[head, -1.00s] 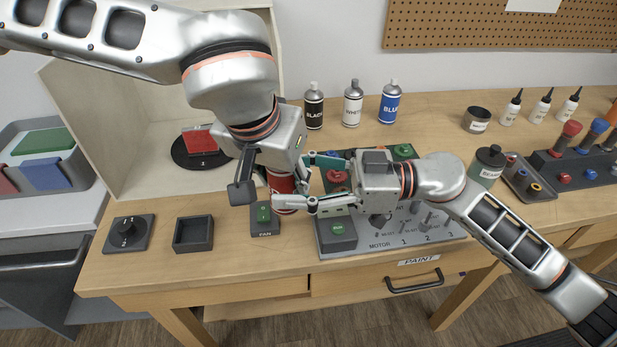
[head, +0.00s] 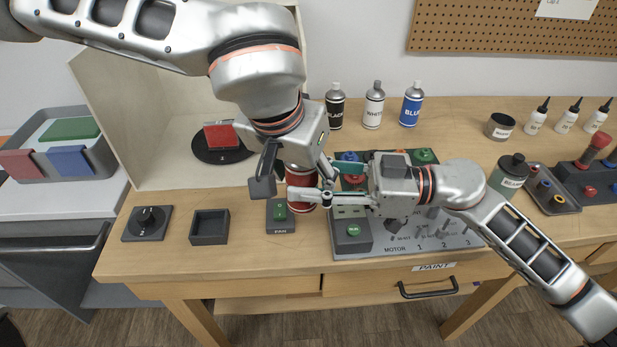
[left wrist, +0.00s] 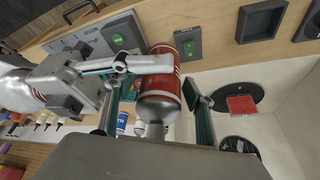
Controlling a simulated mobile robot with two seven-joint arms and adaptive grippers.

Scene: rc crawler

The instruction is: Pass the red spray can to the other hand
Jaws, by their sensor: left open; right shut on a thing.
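The red spray can (head: 301,178) is held upright above the workbench, near the green fan button. My right gripper (head: 312,186) comes in from the right and is shut on the can's body. My left gripper (head: 305,168) is above the can, pointing down, with its fingers open on either side of it. In the left wrist view the red can (left wrist: 160,90) shows between my left gripper's spread fingers (left wrist: 155,108), with a gap to the finger on the right. The can's top is hidden in the head view by my left gripper.
The motor panel (head: 375,245) lies under my right gripper. Black (head: 335,108), white (head: 373,107) and blue (head: 411,106) cans stand behind. A pale booth (head: 130,130) with a dark turntable (head: 205,155) is at left. An empty square tray (head: 209,228) sits in front.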

